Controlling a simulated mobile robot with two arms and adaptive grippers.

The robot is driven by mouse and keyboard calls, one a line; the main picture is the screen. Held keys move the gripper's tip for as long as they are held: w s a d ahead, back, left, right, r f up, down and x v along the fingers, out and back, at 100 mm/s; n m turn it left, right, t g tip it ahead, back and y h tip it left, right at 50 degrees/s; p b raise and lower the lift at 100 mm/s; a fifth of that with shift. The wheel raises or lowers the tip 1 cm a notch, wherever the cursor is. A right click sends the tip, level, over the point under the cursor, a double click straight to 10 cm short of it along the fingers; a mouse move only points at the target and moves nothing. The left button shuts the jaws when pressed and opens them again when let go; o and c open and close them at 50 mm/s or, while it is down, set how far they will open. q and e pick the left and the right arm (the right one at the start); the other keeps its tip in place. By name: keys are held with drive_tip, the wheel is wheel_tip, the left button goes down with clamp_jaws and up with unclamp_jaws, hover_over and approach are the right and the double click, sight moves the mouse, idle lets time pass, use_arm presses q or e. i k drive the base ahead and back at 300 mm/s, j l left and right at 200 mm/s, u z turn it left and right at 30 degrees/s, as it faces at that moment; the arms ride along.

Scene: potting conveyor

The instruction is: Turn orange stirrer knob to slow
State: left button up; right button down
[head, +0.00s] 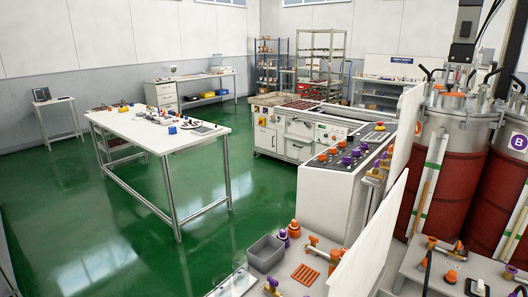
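Several orange knobs are in the head view, and I cannot tell which one is the stirrer knob. Another orange knob-like part (451,276) is on the pale surface at the lower right, below the drums. The slow marking and the knobs' settings are too small to read. Neither of my grippers is in view.
Two red-brown drums with steel tops, one marked B (519,142), stand at the right. White upright panels (402,128) partly block the area before them. A grey bin (265,253) is at the bottom. A white table (165,137) stands left, with open green floor (85,225) around it.

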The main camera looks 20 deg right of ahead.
sight(321, 157)
drive_tip(key=i+j+u, duration=0.3)
drive_tip(key=i+j, duration=0.2)
drive_tip(key=i+j+u, duration=0.3)
drive_tip(key=i+j, duration=0.2)
drive_tip(key=i+j+u, duration=0.3)
drive_tip(key=i, duration=0.4)
drive_tip(key=i+z, duration=0.75)
drive_tip(key=i+j+z, duration=0.2)
drive_tip(key=i+z, duration=0.35)
drive_tip(key=z, duration=0.3)
drive_tip(key=i+l+z, duration=0.1)
drive_tip(key=z, duration=0.3)
drive_tip(key=i+z, duration=0.2)
drive_tip(key=z, duration=0.25)
drive_tip(key=i+j+z, duration=0.1)
drive_tip(key=z, duration=0.3)
drive_tip(key=i+j+z, duration=0.1)
drive_tip(key=z, duration=0.35)
drive_tip(key=i+j+z, duration=0.1)
drive_tip(key=z, duration=0.3)
drive_tip(key=j, duration=0.1)
